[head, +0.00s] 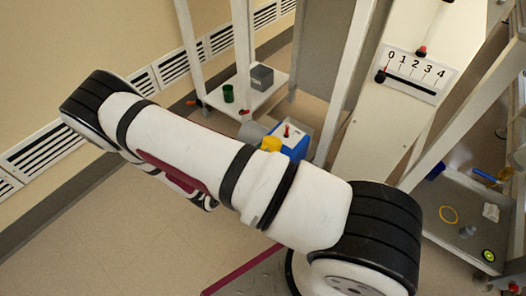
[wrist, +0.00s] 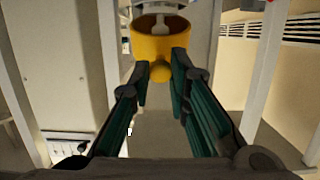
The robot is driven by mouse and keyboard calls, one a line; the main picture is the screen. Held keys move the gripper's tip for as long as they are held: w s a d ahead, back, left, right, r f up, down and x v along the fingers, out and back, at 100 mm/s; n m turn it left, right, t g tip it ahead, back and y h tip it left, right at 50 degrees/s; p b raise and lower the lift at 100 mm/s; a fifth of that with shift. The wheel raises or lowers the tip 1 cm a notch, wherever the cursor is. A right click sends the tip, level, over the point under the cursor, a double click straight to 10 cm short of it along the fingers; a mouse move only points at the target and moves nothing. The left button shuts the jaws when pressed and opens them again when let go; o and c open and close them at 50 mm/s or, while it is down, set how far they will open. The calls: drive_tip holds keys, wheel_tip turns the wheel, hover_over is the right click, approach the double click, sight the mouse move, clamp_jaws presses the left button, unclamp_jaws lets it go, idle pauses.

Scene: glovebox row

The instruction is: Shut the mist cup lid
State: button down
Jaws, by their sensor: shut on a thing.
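In the wrist view a yellow round piece (wrist: 163,41), which looks like the mist cup lid, stands at the top centre with its open, hollow side showing. A round yellow knob (wrist: 160,71) sticks out from it towards me. The two green-padded fingers of my gripper (wrist: 161,74) are on either side of this knob and shut on it. In the head view a small yellow part (head: 271,144) shows just past my arm, beside a blue and white box. My arm hides my gripper there, and I cannot tell the lid's exact angle.
The blue box (head: 292,142) has a red-tipped lever on top. A low shelf at the back holds a green cup (head: 228,93) and a grey box (head: 261,77). A numbered scale panel (head: 416,73) is at right. White frame posts stand close by; the floor at left is clear.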

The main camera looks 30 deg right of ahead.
drive_tip(key=shift+s+a+f+t+h+b, duration=0.1)
drive_tip(key=shift+a+f+t+h+b, duration=0.2)
drive_tip(key=shift+f+h+b, duration=0.55)
drive_tip(key=shift+s+a+f+t+h+b, duration=0.1)
drive_tip(key=shift+a+f+t+h+b, duration=0.15)
drive_tip(key=shift+f+h+b, duration=0.55)
drive_tip(key=shift+s+a+f+t+h+b, duration=0.1)
drive_tip(key=shift+a+f+t+h+b, duration=0.2)
drive_tip(key=shift+f+h+b, duration=0.6)
drive_tip(key=shift+r, duration=0.1)
drive_tip(key=c, duration=1.5)
unclamp_jaws()
drive_tip(key=v, duration=1.2)
drive_tip(key=shift+r, duration=0.15)
